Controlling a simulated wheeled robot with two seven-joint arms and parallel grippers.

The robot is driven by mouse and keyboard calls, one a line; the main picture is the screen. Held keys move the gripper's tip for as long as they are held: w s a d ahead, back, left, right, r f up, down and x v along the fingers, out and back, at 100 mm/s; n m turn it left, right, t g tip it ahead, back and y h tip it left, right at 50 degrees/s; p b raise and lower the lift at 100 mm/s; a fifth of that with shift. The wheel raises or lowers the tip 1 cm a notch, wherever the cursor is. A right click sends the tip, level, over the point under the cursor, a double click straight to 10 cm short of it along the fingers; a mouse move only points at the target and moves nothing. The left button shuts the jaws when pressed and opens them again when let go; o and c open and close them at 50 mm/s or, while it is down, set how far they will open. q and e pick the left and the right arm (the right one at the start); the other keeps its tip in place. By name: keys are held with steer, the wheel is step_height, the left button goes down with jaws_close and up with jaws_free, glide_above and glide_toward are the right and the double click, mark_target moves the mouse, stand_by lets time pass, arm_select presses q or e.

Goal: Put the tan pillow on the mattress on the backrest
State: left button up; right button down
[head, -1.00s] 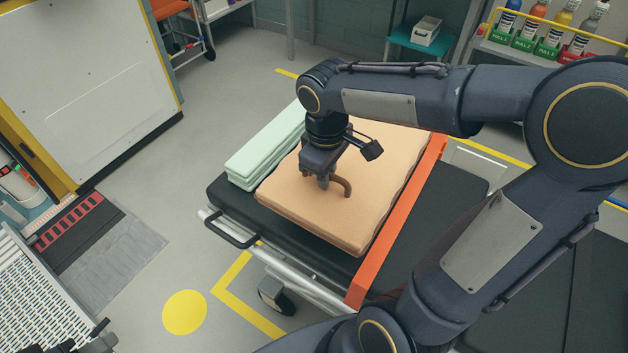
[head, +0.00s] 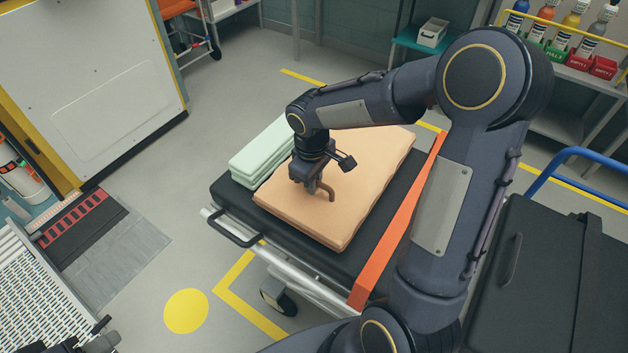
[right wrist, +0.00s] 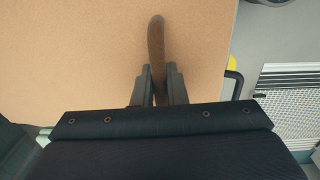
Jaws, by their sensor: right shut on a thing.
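The tan pillow (head: 365,165) is a broad flat slab with a brown loop handle, over the black mattress (head: 352,270) of the wheeled stretcher in the head view. My right gripper (head: 320,187) is above its near part, shut on the brown handle. The right wrist view shows the two fingers (right wrist: 159,88) closed around the handle, with the pillow's tan face (right wrist: 75,60) behind. I cannot tell whether the pillow touches the mattress or hangs slightly above it. My arm covers part of the far side, and I cannot make out a separate backrest.
A pale green folded stack (head: 262,155) lies close to the pillow's left. A black case (head: 535,290) with a blue rail stands at right. Bottles fill a shelf at top right.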

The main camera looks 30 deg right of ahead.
steer(key=shift+f, duration=0.15)
steer(key=c, duration=1.5)
jaws_free()
steer(key=shift+o, duration=0.2)
steer(key=shift+r, duration=0.2)
step_height(320, 180, up, 11)
steer(key=p, duration=0.2)
steer(key=s+a+m+t+y, duration=0.2)
steer(key=s+m, duration=0.1)
steer(key=s, duration=0.6)
steer(key=s+a+m+t+y, duration=0.2)
steer(key=s+m+t, duration=0.1)
steer(key=s, duration=0.7)
steer(key=shift+s+a+r+m, duration=0.15)
steer(key=shift+a+r+m, duration=0.15)
steer(key=shift+m, duration=0.3)
